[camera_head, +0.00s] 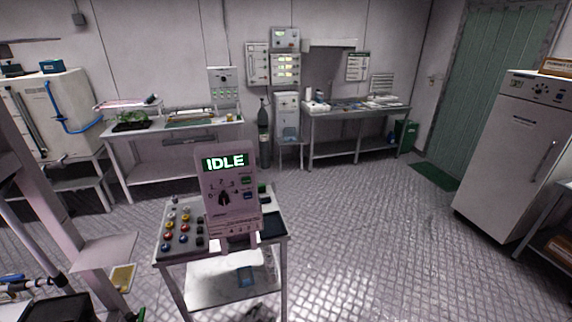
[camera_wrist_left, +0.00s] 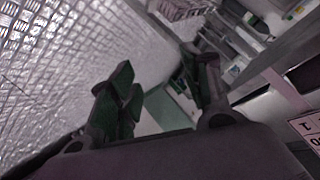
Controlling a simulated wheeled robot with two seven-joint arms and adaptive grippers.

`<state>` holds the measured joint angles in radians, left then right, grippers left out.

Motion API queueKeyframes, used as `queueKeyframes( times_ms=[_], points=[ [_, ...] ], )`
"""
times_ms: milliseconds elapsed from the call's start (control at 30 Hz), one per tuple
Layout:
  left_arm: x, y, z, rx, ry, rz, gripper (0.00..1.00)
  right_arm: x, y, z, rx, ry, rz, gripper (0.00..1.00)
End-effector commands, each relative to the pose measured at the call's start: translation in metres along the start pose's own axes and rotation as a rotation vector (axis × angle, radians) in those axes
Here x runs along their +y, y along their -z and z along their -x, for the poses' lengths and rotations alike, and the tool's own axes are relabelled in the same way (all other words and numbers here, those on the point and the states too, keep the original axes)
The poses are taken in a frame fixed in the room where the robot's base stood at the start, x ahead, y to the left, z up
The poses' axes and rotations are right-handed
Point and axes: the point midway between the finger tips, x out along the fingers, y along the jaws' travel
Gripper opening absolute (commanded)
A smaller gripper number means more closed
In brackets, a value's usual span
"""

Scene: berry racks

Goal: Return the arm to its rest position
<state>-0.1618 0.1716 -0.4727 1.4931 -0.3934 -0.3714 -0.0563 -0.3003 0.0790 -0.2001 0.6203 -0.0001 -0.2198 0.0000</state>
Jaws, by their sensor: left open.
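My left gripper (camera_wrist_left: 163,88) shows in the left wrist view with its two dark green fingers spread apart. I see nothing held between the fingers. Behind them are the patterned floor at the left and blurred, tilted shelving at the upper right. In the head view, dark parts at the bottom left edge may belong to my left arm, but I cannot tell how the gripper stands there. My right gripper is in neither view.
A control panel (camera_head: 228,205) reading "IDLE" stands on a small metal cart (camera_head: 275,228) in front of me. Benches (camera_head: 357,113) line the back wall. A white cabinet (camera_head: 510,165) stands at the right. The tiled floor (camera_head: 380,240) right of the cart is clear.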

Motion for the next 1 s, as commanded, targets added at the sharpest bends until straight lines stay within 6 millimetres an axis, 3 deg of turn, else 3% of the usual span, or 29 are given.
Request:
queueKeyframes(
  times_ms=[33,200,467,767,1000],
  points=[
    [0.009,-0.021,-0.004,-0.026,-0.018,0.030,0.48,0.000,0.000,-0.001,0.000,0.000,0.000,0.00],
    [0.038,-0.088,-0.012,-0.108,-0.066,0.134,0.48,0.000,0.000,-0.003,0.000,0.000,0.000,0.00],
    [0.083,-0.191,-0.006,-0.250,-0.119,0.280,0.48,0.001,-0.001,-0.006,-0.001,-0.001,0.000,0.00],
    [0.141,-0.312,0.029,-0.445,-0.159,0.424,0.48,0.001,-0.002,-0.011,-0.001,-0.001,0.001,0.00],
    [0.191,-0.398,0.076,-0.615,-0.182,0.518,0.48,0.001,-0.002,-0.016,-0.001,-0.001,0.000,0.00]
  ],
)
